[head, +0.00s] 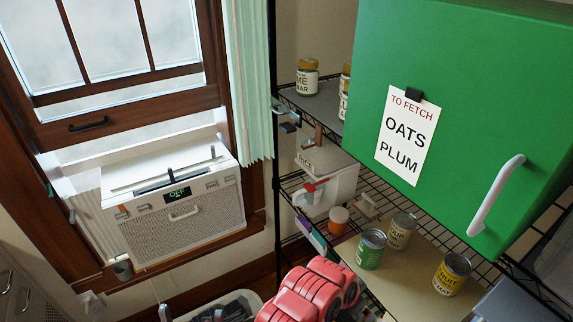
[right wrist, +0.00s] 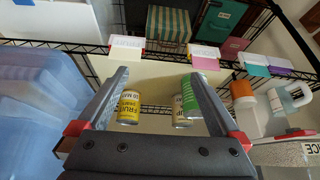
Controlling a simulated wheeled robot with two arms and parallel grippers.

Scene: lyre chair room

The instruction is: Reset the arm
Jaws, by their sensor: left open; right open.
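My right gripper (right wrist: 158,78) is open in the right wrist view, its two grey fingers spread apart. Past the fingers stand a yellow fruit can (right wrist: 131,106), a pale can (right wrist: 181,110) and a green can (right wrist: 193,88); nothing is gripped between the fingers.
A wire rack (head: 340,190) holds jars and boxes. A green cabinet (head: 470,110) bears a note (head: 405,135) reading oats and plum. A window air conditioner (head: 175,212) is at left. Blue translucent bins (right wrist: 45,110) lie close left of the right gripper.

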